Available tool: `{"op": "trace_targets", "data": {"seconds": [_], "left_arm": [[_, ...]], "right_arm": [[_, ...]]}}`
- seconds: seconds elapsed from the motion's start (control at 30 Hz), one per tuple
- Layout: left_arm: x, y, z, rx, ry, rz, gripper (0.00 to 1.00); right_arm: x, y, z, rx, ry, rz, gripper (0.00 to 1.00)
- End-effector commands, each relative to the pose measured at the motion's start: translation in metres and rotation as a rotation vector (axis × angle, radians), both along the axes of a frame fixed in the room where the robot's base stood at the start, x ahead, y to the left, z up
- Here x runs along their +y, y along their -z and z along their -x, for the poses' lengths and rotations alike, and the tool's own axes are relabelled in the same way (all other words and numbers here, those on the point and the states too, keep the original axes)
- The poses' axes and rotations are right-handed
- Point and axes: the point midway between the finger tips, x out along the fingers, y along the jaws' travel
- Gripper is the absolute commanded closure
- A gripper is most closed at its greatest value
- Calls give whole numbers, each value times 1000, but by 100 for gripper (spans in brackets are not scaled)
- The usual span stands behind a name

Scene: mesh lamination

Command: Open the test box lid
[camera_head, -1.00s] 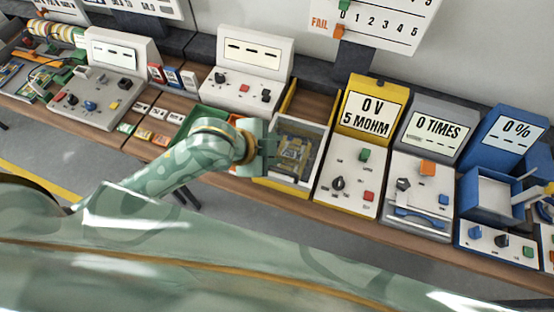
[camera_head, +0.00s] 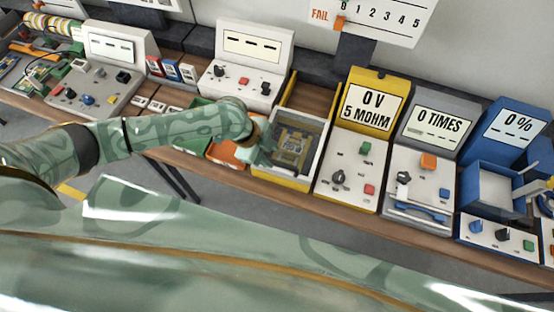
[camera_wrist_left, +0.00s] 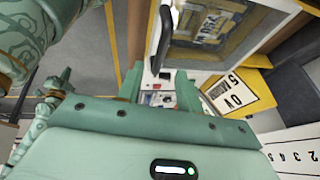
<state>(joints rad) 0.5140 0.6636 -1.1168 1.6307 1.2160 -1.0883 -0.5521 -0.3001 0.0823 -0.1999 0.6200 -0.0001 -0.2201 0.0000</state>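The test box (camera_head: 279,182) is a yellow and white box with a see-through lid (camera_head: 309,133). The lid looks shut, and a yellow and grey fixture shows under it. My left gripper (camera_head: 264,149) is at the box's left side in the head view, partly merging with the box edge. In the left wrist view the gripper (camera_wrist_left: 158,85) has its two fingers apart with nothing seen between them. A black handle (camera_wrist_left: 161,40) on the box front lies just beyond the fingertips. Whether they touch it cannot be told.
Right of the box stands a yellow meter (camera_head: 348,160) reading 0 V, then a grey TIMES unit (camera_head: 420,180) and a blue unit (camera_head: 490,190). Green and orange bins (camera_head: 222,151) lie left of the box, behind my arm. Open floor lies in front of the bench.

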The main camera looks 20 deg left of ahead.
Motion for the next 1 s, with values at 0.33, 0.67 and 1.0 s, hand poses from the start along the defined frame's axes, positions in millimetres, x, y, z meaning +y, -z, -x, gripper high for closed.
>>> {"op": "trace_targets", "data": {"seconds": [0.33, 0.67, 1.0], "left_arm": [[-19, 44, -8, 0, 0, 1, 64], [-20, 46, -9, -1, 0, 0, 69], [-20, 46, -10, -1, 0, 0, 100]], "right_arm": [[0, 7, 0, 0, 1, 0, 100], [1, 7, 0, 0, 1, -2, 100], [3, 7, 0, -1, 1, -5, 100]]}}
